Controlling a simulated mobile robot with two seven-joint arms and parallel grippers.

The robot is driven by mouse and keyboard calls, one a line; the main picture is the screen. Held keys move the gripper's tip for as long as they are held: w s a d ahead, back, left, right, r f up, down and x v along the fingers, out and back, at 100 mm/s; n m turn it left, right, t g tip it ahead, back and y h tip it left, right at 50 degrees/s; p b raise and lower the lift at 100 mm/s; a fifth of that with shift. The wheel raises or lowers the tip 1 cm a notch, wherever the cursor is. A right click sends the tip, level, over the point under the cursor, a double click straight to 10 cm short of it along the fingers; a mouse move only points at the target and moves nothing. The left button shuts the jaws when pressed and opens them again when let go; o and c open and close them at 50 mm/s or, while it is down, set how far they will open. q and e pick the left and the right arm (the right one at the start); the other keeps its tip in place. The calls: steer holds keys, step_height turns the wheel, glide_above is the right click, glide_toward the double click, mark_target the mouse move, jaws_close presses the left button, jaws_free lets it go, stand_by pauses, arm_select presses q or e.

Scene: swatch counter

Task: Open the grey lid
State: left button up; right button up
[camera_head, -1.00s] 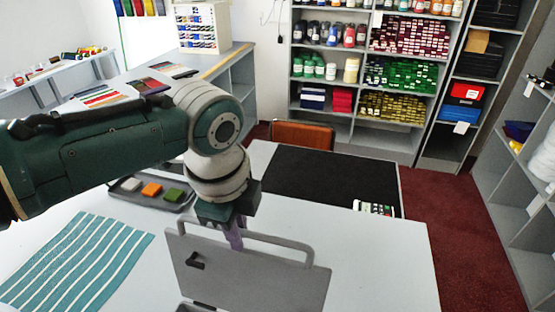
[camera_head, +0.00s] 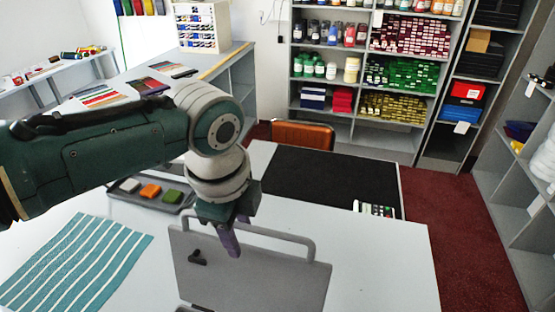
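The grey lid (camera_head: 255,275) stands raised, close to upright, in the lower middle of the head view. It has a grey bar handle (camera_head: 290,237) along its top edge and a small black knob (camera_head: 197,257) on its face. The lower part of the lid and most of what it belongs to are cut off by the bottom of the picture. My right gripper is not in view.
A teal striped cloth (camera_head: 75,262) lies on the white table at left. A tray (camera_head: 127,199) with coloured blocks sits behind my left wrist. A black mat (camera_head: 325,180) and a small keypad device (camera_head: 374,208) lie beyond the lid. The table right of the lid is clear.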

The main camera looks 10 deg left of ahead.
arm_select(q)
step_height(320, 180, up, 10)
steer(key=s, duration=0.1)
steer(key=shift+s+b, duration=0.2)
steer(key=shift+b, duration=0.2)
stand_by(0.3)
steer(key=s+d+n+h+p, duration=0.2)
steer(key=s+d+n+p, duration=0.15)
steer(key=s+n, duration=0.4)
steer(key=s+a+r+n+t+y+p, duration=0.1)
steer(key=s+a+r+n+p, duration=0.3)
steer(key=s+a+n, duration=0.4)
steer(key=s+r+n, duration=0.1)
steer(key=s, duration=0.3)
steer(key=shift+s+a+t+y, duration=0.2)
steer(key=shift+a+t+y, duration=0.05)
steer(key=shift+t+y, duration=0.15)
steer(key=shift+f, duration=0.1)
stand_by(0.7)
